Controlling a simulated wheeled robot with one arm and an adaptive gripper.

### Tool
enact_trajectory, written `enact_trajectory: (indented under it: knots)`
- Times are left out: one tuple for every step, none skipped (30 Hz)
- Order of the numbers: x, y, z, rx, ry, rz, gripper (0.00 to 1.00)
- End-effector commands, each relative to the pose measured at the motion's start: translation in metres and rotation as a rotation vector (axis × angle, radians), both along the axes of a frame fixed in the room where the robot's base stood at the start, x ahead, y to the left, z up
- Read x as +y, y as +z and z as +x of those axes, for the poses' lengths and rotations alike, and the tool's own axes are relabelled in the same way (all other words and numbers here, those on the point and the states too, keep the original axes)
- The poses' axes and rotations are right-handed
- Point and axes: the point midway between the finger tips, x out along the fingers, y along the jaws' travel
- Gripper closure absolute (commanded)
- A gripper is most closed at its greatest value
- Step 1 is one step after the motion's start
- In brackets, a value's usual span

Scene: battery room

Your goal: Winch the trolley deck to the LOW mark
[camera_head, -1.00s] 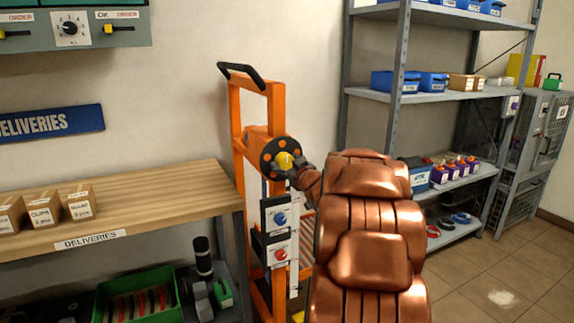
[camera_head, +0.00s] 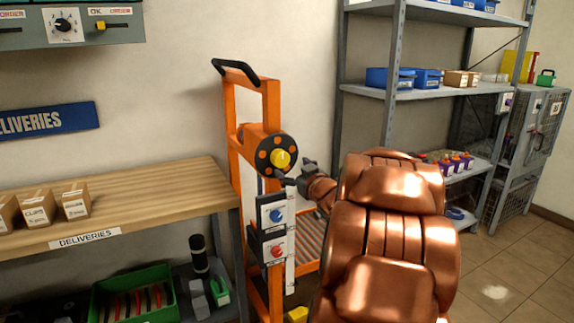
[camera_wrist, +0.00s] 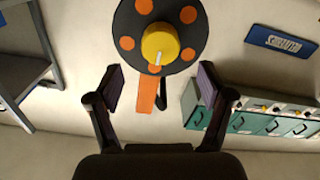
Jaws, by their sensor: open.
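The orange trolley (camera_head: 238,104) stands upright against the wall, right of the bench. Its winch wheel is a black disc with orange spots (camera_head: 263,155) and a yellow knob (camera_head: 280,158). In the wrist view the yellow knob (camera_wrist: 160,43) with a white pointer line lies ahead of my gripper (camera_wrist: 160,82), slightly beyond the fingertips. Below the wheel are a panel with a blue knob (camera_head: 275,215) and one with a red knob (camera_head: 277,251). The white mark strip (camera_head: 291,262) is partly visible; its marks are unreadable.
The wooden deliveries bench (camera_head: 150,205) with small boxes (camera_head: 38,207) stands left of the trolley. A grey shelf rack (camera_head: 440,93) with blue bins stands to the right. Open floor (camera_head: 515,265) lies at the lower right.

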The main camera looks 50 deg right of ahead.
Motion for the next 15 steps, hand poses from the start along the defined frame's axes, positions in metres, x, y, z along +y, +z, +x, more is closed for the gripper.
enact_trajectory:
  knots:
    - [0.002, 0.001, -0.009, -0.001, -0.003, -0.001, 0.2]
    - [0.004, 0.001, -0.013, -0.002, -0.002, -0.002, 0.2]
    - [0.006, 0.001, -0.018, -0.002, -0.002, 0.0, 0.2]
    - [0.007, 0.0, -0.022, -0.002, -0.002, 0.0, 0.2]
    - [0.008, 0.0, -0.026, -0.001, -0.002, 0.001, 0.2]
    - [0.01, -0.001, -0.03, 0.0, -0.001, 0.001, 0.2]
    - [0.011, 0.0, -0.033, 0.0, -0.002, 0.0, 0.2]
    - [0.011, 0.0, -0.035, 0.0, -0.002, 0.0, 0.2]
    - [0.013, 0.0, -0.038, 0.0, -0.001, -0.001, 0.2]
    - [0.013, 0.0, -0.039, 0.0, -0.001, -0.001, 0.2]
    - [0.014, 0.0, -0.04, 0.001, 0.0, -0.002, 0.2]
    - [0.014, 0.0, -0.042, 0.001, 0.0, -0.002, 0.2]
    - [0.015, 0.0, -0.042, 0.001, 0.0, -0.002, 0.2]
    - [0.015, 0.0, -0.043, 0.001, 0.0, -0.002, 0.2]
    - [0.015, 0.0, -0.043, 0.001, 0.0, -0.002, 0.2]
